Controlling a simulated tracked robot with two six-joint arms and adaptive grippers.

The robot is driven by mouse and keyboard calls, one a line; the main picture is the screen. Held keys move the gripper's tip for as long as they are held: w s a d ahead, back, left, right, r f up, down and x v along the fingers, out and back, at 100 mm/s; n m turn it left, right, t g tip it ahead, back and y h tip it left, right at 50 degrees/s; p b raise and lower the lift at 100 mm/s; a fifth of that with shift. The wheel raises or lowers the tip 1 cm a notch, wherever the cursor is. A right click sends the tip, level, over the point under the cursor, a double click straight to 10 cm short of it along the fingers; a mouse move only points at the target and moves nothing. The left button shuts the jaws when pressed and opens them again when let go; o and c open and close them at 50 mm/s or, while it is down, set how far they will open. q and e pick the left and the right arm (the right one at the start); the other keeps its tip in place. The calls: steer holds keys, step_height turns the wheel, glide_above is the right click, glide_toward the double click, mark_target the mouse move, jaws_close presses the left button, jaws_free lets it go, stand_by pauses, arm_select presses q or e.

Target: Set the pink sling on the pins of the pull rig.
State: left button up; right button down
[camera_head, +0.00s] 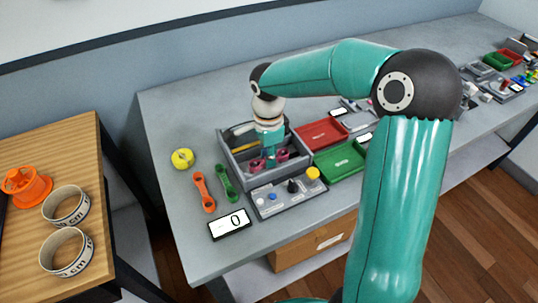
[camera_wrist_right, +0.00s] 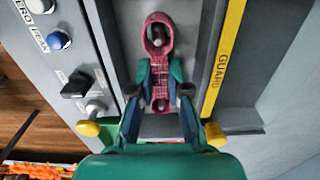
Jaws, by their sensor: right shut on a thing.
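The pink sling (camera_wrist_right: 156,32) is in the jaws of my right gripper (camera_wrist_right: 159,88). In the wrist view its far end is a loop with a round dark pin-like shape inside its opening; I cannot tell whether it is seated. Its near end shows between my fingers. In the head view, pink ends (camera_head: 257,165) show on both sides of my right gripper (camera_head: 270,154), low inside the grey pull rig (camera_head: 237,172). The rig also shows in the wrist view (camera_wrist_right: 120,35), with a yellow strip marked GUARD (camera_wrist_right: 224,55). My left gripper is out of view.
An orange sling (camera_head: 203,192) and a green sling (camera_head: 226,184) lie left of the rig. A control panel (camera_head: 272,205) and a display reading 0 (camera_head: 231,223) stand in front. A red bin (camera_head: 322,133) and green bin (camera_head: 340,162) are close on the right.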

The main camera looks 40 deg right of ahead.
steer(key=shift+f, duration=0.15)
steer(key=c, duration=0.7)
jaws_free()
steer(key=shift+o, duration=0.2)
steer(key=shift+r+p, duration=2.05)
steer(key=shift+r, duration=1)
